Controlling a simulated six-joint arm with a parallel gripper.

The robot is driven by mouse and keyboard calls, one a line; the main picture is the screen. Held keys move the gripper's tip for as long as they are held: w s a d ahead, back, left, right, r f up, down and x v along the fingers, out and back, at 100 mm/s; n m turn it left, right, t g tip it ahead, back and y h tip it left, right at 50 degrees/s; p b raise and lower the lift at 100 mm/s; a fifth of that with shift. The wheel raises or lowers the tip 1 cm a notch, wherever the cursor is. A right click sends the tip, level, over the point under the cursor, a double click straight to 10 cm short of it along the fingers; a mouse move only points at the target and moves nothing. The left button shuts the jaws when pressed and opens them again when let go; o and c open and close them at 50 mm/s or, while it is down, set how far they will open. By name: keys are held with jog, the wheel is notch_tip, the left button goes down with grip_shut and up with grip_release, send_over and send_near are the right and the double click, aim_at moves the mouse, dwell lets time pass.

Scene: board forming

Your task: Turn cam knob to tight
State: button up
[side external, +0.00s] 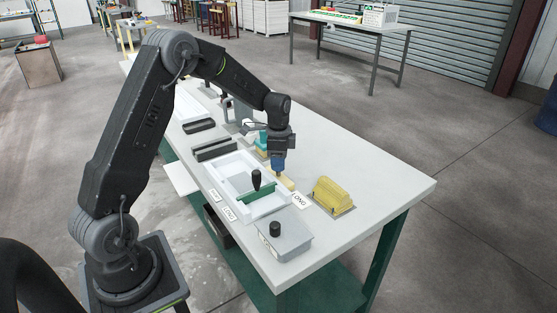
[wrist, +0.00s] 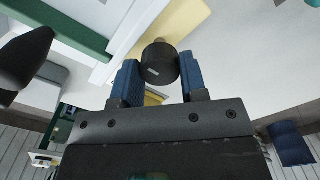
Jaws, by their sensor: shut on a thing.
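My gripper (wrist: 160,78) has blue fingers, one on each side of a dark round knob (wrist: 160,60), and is shut on it. The knob has a small light mark and stands at the cream-yellow block (wrist: 185,20). In the side view my gripper (side external: 278,168) points down at the right side of the white tray frame (side external: 222,168), over the cream block (side external: 286,183). The knob is hidden behind the fingers there. I cannot read a tight or loose setting on it.
A green bar (side external: 257,200) with an upright black handle (side external: 256,179) lies across the frame. A grey box (side external: 285,240) with a black knob stands in front. A yellow stack (side external: 333,195) sits to the right. Small lettered labels (side external: 229,213) lie nearby.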

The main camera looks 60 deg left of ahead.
jog(key=o, duration=0.9)
jog(key=shift+r, duration=0.1)
jog(key=shift+r, duration=6.8)
